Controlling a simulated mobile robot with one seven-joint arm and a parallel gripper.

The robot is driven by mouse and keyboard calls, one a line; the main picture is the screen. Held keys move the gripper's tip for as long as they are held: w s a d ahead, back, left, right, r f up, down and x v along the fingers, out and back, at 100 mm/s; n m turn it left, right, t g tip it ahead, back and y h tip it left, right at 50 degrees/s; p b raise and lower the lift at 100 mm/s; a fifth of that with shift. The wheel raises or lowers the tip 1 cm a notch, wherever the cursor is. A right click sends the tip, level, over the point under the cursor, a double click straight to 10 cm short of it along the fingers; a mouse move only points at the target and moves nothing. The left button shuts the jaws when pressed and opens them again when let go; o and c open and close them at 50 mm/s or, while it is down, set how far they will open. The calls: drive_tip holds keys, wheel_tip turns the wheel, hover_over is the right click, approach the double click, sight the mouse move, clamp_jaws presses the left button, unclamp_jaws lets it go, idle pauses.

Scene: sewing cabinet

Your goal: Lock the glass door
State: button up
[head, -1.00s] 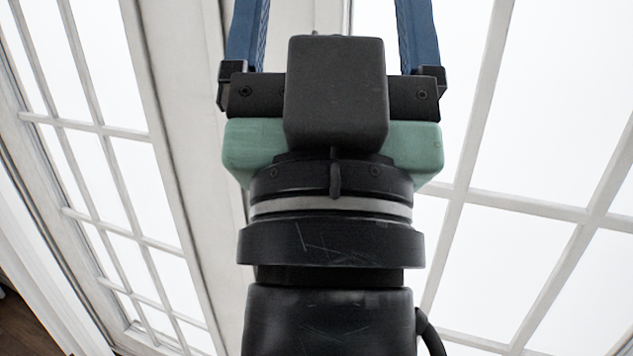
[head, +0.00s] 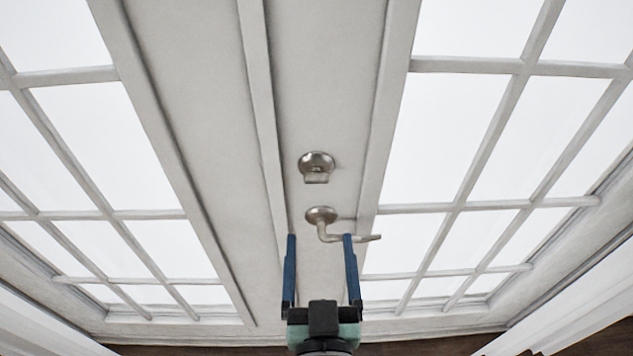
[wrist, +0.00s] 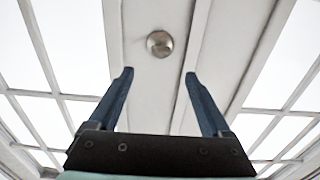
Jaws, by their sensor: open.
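The white glass door (head: 345,110) with gridded panes fills the head view. A round metal lock with a small thumb-turn (head: 316,168) sits on its middle stile. A metal lever handle (head: 345,236) is just below the lock and points right. My gripper (head: 319,238) is open and empty, its blue fingers pointing up toward the door. In the head view its tips overlap the handle's height, below the lock. I cannot tell if a finger touches the lever. In the wrist view, a round metal fitting (wrist: 159,43) shows beyond the open fingertips, roughly centred between them.
A second gridded glass panel (head: 70,150) is to the left, beside the vertical seam. White curtain-like folds (head: 580,310) show at the lower right. A dark wooden floor (head: 420,347) shows at the bottom. The stile around the lock looks clear.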

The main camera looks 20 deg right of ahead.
sight(317, 182)
drive_tip(key=p+x, duration=0.3)
drive_tip(key=x, duration=0.9)
drive_tip(key=shift+w, duration=0.25)
clamp_jaws()
